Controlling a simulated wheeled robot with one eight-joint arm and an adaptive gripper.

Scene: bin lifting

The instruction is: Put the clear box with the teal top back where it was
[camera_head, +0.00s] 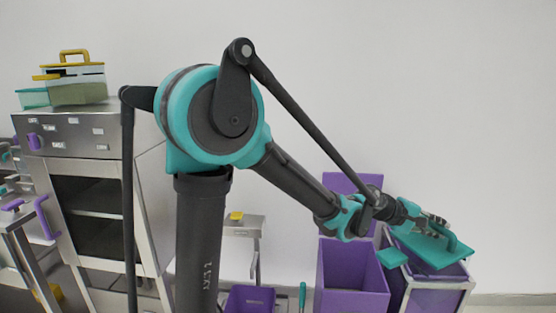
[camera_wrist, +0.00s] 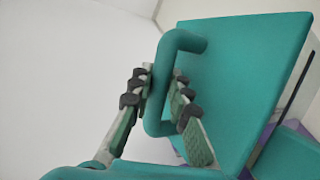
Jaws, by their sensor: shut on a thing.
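The box with the teal top (camera_head: 428,250) is at the right in the head view, tilted, over or in front of a metal-framed purple bin. In the wrist view its flat teal top (camera_wrist: 235,85) fills the right half. A strip of its pale clear side shows at the right edge. My gripper (camera_wrist: 160,92) is shut on the teal loop handle (camera_wrist: 185,40), one finger on each side. In the head view my gripper (camera_head: 436,222) is small beside the handle. Whether the box touches the bin below is unclear.
An open purple bin (camera_head: 352,278) stands left of the metal-framed bin (camera_head: 440,298). A smaller teal piece (camera_head: 389,257) lies between them. A metal cabinet (camera_head: 80,132) at left carries stacked boxes with a yellow handle (camera_head: 75,56). A small table (camera_head: 240,226) stands behind my arm.

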